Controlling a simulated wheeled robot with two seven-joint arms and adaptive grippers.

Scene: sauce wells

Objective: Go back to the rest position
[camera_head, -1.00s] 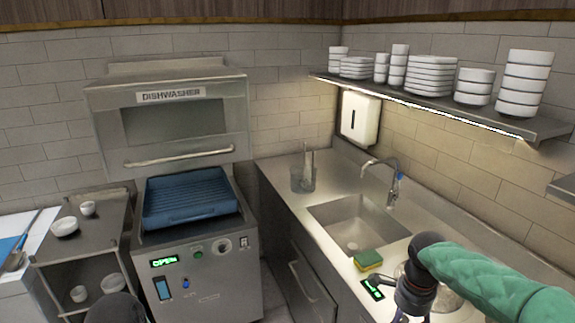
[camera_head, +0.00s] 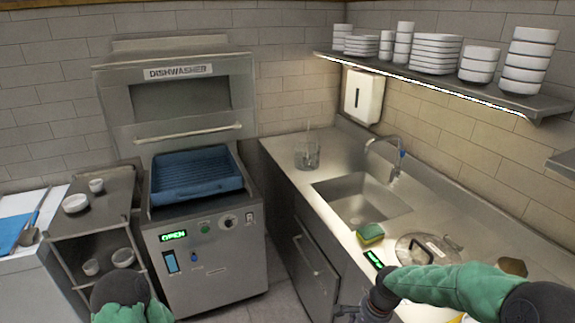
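My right arm comes in from the lower right in a green sleeve, over the front of the counter. Its gripper (camera_head: 348,312) shows only in part near the bottom edge, in front of the counter. Its fingertips are not clear, and I see nothing held in it. My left arm shows only as a dark joint and a bit of green sleeve at the bottom left, in front of the shelf cart. The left gripper is out of view.
The dishwasher (camera_head: 205,262) is open with a blue rack (camera_head: 195,172) inside. A shelf cart (camera_head: 100,213) with white bowls stands left. The counter (camera_head: 300,178) holds a glass container (camera_head: 307,157), sink (camera_head: 360,200), sponge (camera_head: 370,231) and lidded pot (camera_head: 425,248). Floor shows between dishwasher and counter.

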